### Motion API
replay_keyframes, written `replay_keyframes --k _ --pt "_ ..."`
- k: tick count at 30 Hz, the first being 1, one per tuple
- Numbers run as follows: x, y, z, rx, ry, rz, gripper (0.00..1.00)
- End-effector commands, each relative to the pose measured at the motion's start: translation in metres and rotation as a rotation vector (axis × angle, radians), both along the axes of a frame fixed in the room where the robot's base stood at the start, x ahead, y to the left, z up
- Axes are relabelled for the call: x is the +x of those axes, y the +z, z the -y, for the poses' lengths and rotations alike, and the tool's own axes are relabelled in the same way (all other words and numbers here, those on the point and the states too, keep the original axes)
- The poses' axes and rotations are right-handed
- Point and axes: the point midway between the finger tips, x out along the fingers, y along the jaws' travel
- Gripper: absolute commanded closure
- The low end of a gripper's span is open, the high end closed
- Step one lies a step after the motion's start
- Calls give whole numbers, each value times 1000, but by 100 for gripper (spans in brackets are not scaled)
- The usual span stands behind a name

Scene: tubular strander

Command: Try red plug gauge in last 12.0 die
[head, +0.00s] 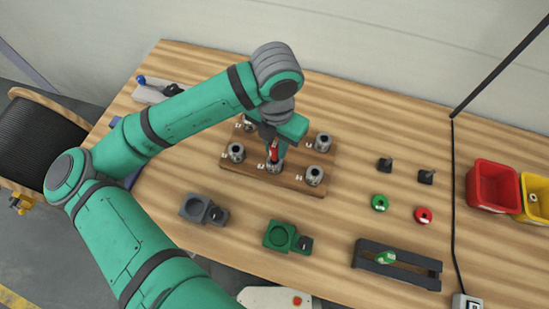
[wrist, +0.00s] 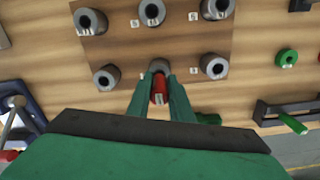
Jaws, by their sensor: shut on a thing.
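My gripper (wrist: 160,88) is shut on the red plug gauge (wrist: 158,92), which also shows in the head view (head: 273,151). The gauge is roughly upright at the front middle die (head: 275,168), seen in the wrist view (wrist: 160,66) just beyond the fingers. Its lower end overlaps the die's mouth; I cannot tell how deep it is. Other grey dies stand on the wooden board (head: 246,176), including front left (head: 236,152), front right (head: 314,176) and back right (head: 322,142). Their small labels are not readable. My arm partly hides the back row.
A black rack (head: 410,270) holds a green plug gauge (head: 386,257). Green (head: 379,202) and red (head: 423,215) rings lie to the right. Red (head: 494,186) and yellow (head: 537,197) bins stand far right. A grey fixture (head: 195,207) and green fixture (head: 279,236) sit in front.

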Motion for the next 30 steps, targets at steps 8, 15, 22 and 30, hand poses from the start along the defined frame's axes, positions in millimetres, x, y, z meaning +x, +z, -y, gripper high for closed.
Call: replay_keyframes --k 8,15,22,30 --pt "0 0 0 -1 0 -1 100" --pt "0 -1 0 -1 0 0 100" --pt "0 -4 1 -1 -1 1 100" --pt "0 -9 1 -1 -2 0 100"
